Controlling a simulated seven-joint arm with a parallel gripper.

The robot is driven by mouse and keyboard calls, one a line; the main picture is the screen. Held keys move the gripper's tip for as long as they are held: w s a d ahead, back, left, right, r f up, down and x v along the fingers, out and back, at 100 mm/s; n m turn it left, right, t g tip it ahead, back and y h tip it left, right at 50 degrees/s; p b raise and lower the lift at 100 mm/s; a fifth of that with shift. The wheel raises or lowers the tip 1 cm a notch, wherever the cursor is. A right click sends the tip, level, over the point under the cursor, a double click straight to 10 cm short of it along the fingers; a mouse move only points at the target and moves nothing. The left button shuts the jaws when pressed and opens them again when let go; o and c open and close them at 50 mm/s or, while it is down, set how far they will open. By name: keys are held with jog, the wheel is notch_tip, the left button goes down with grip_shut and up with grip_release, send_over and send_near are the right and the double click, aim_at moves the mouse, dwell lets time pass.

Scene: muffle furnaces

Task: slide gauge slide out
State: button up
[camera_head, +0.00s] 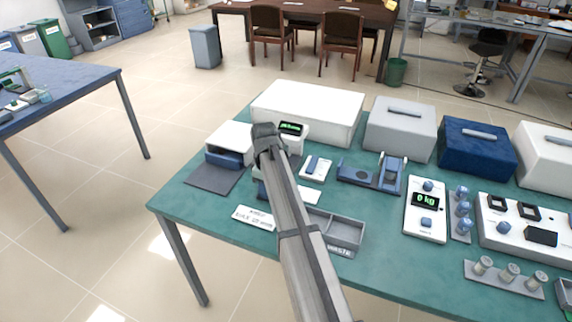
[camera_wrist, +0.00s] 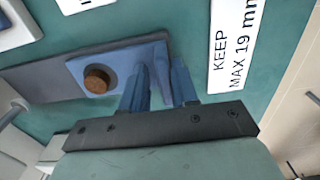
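The slide gauge shows in the wrist view as a grey rail (camera_wrist: 40,75) with a blue slide (camera_wrist: 115,62) on it. The slide has a round brown knob (camera_wrist: 97,79) and a raised blue end on its right. My gripper (camera_wrist: 159,72) has its two blue fingers apart, with the slide's right end near and partly between the fingertips; I cannot tell whether they touch it. In the head view my arm covers the gripper and most of the gauge. A white label (camera_wrist: 237,40) reading KEEP MAX 19 mm lies right of the gauge.
In the head view a grey divided tray (camera_head: 337,228) marked WASTE stands right of my arm. A blue-and-grey fixture (camera_head: 357,174) and a scale (camera_head: 426,212) stand further right. White, grey and blue boxes line the back. The green table's front left corner (camera_head: 178,207) is clear.

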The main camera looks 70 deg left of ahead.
jog(key=shift+r, duration=3.15)
jog(key=shift+w, duration=0.1)
